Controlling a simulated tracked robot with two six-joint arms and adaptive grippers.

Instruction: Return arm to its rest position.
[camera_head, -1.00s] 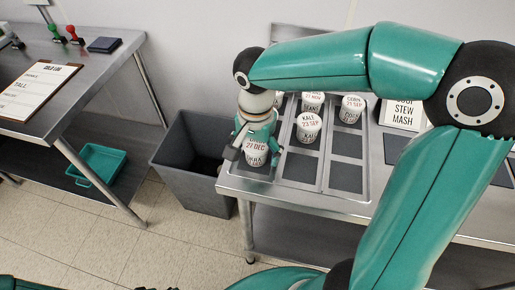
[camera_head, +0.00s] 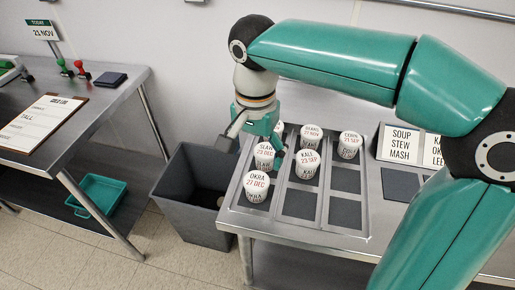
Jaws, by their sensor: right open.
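My right arm comes in from the right, and its gripper (camera_head: 236,138) hangs over the back left part of the tray on the right table. It is open, with its fingers spread and nothing seen between them. It is above and behind the white tub marked OKRA 27 DEC (camera_head: 256,187), clear of it. One finger partly hides another white tub (camera_head: 264,155) behind the OKRA tub. My left gripper is not in view.
The divided tray (camera_head: 366,222) holds several white tubs at its back and left. Signs (camera_head: 401,143) stand to its right. A dark grey bin (camera_head: 172,196) is on the floor left of that table. A clipboard (camera_head: 40,124) lies on the left table.

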